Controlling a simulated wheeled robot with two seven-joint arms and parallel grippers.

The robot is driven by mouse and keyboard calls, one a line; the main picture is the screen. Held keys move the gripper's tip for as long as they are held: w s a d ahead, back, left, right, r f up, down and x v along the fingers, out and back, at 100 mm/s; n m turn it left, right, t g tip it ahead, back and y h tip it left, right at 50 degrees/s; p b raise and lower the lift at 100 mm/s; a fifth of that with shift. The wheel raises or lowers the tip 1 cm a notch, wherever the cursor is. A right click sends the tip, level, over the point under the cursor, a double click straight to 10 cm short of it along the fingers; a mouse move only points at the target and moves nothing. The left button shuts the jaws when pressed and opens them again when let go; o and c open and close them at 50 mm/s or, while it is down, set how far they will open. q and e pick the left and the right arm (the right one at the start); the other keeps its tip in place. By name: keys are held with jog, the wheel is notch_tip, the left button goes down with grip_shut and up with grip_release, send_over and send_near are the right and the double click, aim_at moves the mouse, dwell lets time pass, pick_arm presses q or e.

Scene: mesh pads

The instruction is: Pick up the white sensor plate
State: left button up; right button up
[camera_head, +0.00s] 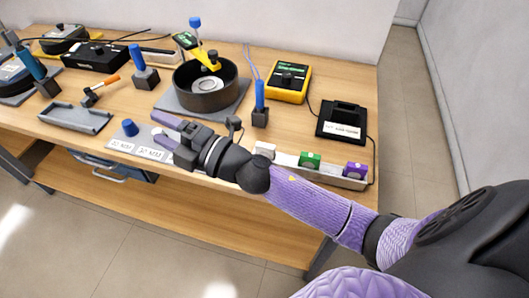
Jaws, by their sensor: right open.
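A round white disc (207,86), which looks like the white sensor plate, lies inside a black round bowl (225,97) on a dark grey pad (165,103). My right gripper (158,126) reaches in from the right. It is open, its two purple fingers apart, with nothing seen between them. It is in front of and to the left of the bowl, over a pale grey pad with white labels (122,146). The fingers point left toward a blue cone-shaped knob (130,128) on that pad. Part of the pad is hidden under the gripper. My left gripper is not in view.
A yellow meter (288,81) and a black device (342,120) stand right of the bowl. A blue-handled tool (260,97) stands upright near it. A rail with colored blocks (310,160) lies along the front edge. An empty grey tray (77,117) is at left.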

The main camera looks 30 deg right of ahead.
jog(key=a+r+n+g+y, duration=0.1)
jog(key=a+n+g+y, duration=0.3)
jog(key=n, duration=0.5)
jog(key=n+g+h, duration=1.2)
jog(key=g+h, duration=0.1)
jog(key=h, duration=0.3)
send_near(265, 145)
jog(key=shift+s+d+f, duration=0.1)
jog(key=shift+s+f, duration=0.05)
jog(key=shift+s, duration=0.2)
jog(key=f+b, duration=0.1)
jog(key=f, duration=0.5)
jog(key=f+b, duration=0.1)
jog(key=f, duration=0.2)
jog(key=shift+w+d+f+b, duration=0.1)
jog(key=shift+w+f+b, duration=0.15)
jog(key=shift+f+b, duration=0.1)
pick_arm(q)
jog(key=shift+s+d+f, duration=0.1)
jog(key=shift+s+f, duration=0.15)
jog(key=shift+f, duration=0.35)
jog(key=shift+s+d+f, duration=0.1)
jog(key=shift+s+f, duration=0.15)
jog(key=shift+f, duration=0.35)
pick_arm(e)
jog(key=shift+r, duration=0.1)
jog(key=shift+c, duration=0.3)
grip_shut()
